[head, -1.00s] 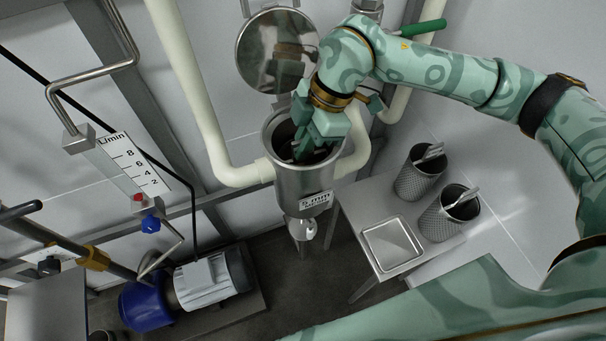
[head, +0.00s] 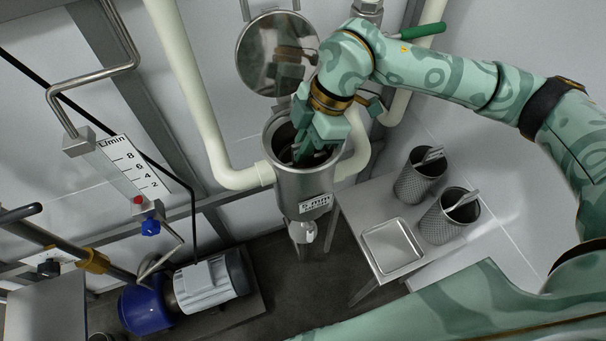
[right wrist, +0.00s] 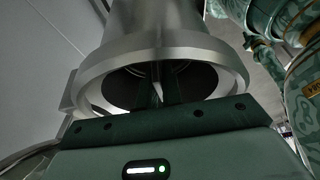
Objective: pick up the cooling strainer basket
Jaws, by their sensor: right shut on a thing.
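The strainer housing (head: 303,187) is a steel pot with a "5 mm" label, its round lid (head: 277,55) swung open behind it. My right gripper (head: 312,153) reaches down into its open mouth. In the right wrist view, the gripper (right wrist: 158,92) has its two dark fingers shut on a thin pale upright piece (right wrist: 157,72), which looks like the handle of the cooling strainer basket. The basket's body is hidden in the dark inside of the housing, so I cannot tell how high it sits. My left gripper is not in view.
Two mesh baskets with handles, one (head: 418,184) behind the other (head: 441,221), stand on a side table (head: 362,200) to the right. A shallow empty tray (head: 391,247) lies in front of them. Pale pipes (head: 197,95) flank the housing; a blue pump (head: 147,308) stands lower left.

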